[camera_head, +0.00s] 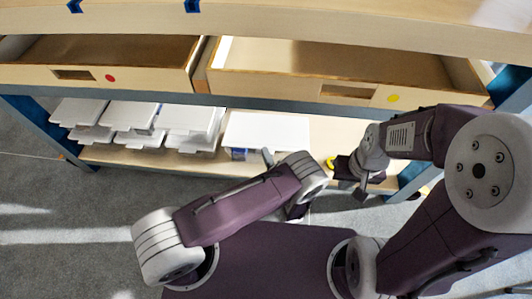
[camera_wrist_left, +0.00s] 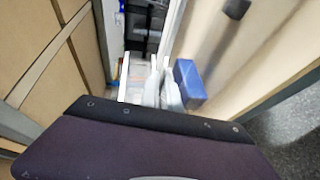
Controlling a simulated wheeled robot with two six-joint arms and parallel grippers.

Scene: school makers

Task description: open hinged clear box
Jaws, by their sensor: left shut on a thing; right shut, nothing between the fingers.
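On the lower shelf, a pale flat-topped thing (camera_head: 268,128) that looks like the hinged clear box lies right of the white stacks. My left gripper (camera_head: 268,157) reaches in from the left at its front edge. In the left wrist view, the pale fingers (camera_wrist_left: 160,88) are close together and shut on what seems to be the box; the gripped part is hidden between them. Whether the lid is raised I cannot tell. My right gripper (camera_head: 352,178) is shut and empty, right of the box at the shelf's front edge.
Several white flat stacks (camera_head: 133,116) fill the shelf's left. A blue block (camera_wrist_left: 188,83) is close beside the left fingers, with dark things (camera_wrist_left: 145,22) beyond. Two open wooden drawers (camera_head: 110,62) (camera_head: 345,72) overhang the shelf. Carpet (camera_head: 60,215) lies in front.

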